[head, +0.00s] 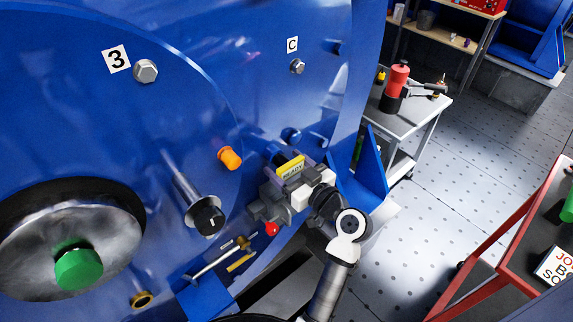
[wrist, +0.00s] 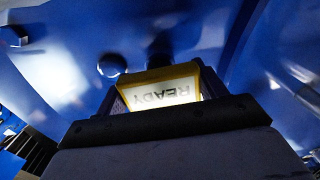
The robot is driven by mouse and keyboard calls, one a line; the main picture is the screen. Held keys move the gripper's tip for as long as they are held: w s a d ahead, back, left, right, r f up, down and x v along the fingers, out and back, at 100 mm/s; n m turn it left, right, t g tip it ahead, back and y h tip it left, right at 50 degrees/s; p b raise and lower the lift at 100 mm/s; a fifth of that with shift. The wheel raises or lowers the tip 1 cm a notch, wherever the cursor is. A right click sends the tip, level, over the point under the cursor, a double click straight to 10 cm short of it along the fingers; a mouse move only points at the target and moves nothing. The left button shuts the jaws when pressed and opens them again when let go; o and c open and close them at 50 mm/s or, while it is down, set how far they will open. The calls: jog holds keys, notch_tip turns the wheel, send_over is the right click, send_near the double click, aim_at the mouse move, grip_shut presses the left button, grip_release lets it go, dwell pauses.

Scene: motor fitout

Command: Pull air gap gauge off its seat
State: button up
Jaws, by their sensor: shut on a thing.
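The air gap gauge (head: 291,167) appears to be the small box with a yellow-framed face reading READY, close to the blue motor housing (head: 200,90). In the wrist view the gauge (wrist: 162,92) shows its lit face upside down, just beyond the dark edge of my gripper (wrist: 170,122). In the head view my gripper (head: 280,185) is shut on the gauge, and its grey and white body covers the lower part. The gauge's seat is hidden, so I cannot tell whether the two touch.
A black knob on a metal rod (head: 208,217), an orange cap (head: 230,158) and a red ball (head: 271,229) are close to my gripper. A blue bracket (head: 362,175) stands to its right. A white cart (head: 425,112) and a red-framed cart (head: 495,245) stand apart. Open floor lies between them.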

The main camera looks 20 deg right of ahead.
aim_at(293, 171)
jog(key=shift+b+v, duration=0.85)
jog(key=shift+v, duration=1.85)
jog(key=shift+s, duration=0.1)
jog(key=shift+s+d, duration=0.3)
jog(key=shift+s, duration=0.35)
jog(key=v, duration=2)
jog(key=shift+s+r, duration=0.15)
jog(key=shift+s, duration=0.05)
jog(key=shift+s, duration=0.1)
